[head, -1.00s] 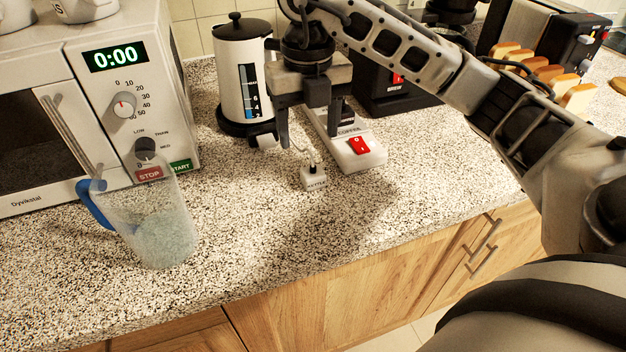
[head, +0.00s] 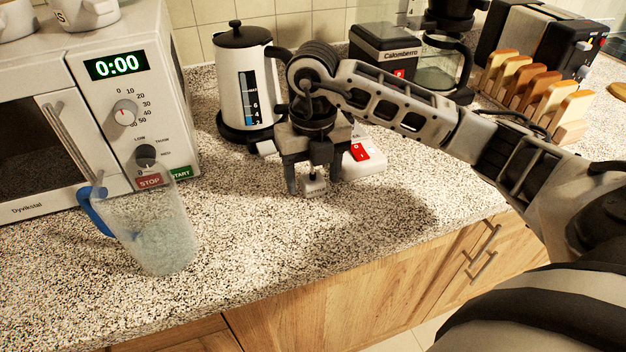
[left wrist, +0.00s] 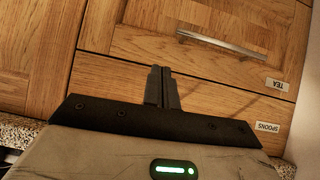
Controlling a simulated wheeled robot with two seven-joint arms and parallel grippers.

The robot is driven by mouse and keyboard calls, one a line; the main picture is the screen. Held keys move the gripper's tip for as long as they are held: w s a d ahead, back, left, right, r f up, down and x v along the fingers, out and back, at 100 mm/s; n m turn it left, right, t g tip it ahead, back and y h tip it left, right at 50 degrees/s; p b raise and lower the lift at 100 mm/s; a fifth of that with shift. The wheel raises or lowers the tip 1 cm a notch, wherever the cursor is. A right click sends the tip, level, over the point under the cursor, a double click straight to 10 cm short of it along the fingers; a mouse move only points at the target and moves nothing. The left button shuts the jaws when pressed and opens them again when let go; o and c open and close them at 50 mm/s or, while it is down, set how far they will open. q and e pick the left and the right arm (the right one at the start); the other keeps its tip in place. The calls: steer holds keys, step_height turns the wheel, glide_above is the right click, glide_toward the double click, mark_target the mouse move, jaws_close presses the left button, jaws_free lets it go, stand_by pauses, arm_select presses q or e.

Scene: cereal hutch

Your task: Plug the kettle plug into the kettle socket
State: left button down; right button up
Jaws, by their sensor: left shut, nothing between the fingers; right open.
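The small white kettle plug (head: 315,188) stands on the speckled counter in the head view. My right gripper (head: 313,185) is open and low over it, with one finger on each side of the plug; I cannot tell whether they touch it. The white power strip with a red switch (head: 361,152) lies just behind and to the right, mostly hidden by my gripper, so its sockets do not show. The kettle (head: 246,85) stands on its black base behind. My left gripper (left wrist: 162,72) is shut and empty in the left wrist view, in front of wooden drawer fronts.
A microwave (head: 130,60) and a clear jug with a blue handle (head: 160,235) stand at the left. A coffee maker (head: 385,50), toaster (head: 530,40) and toast rack (head: 570,125) stand at the back right. The counter in front of the plug is clear.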

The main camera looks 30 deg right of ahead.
steer(key=shift+f, duration=0.3)
steer(key=c, duration=1)
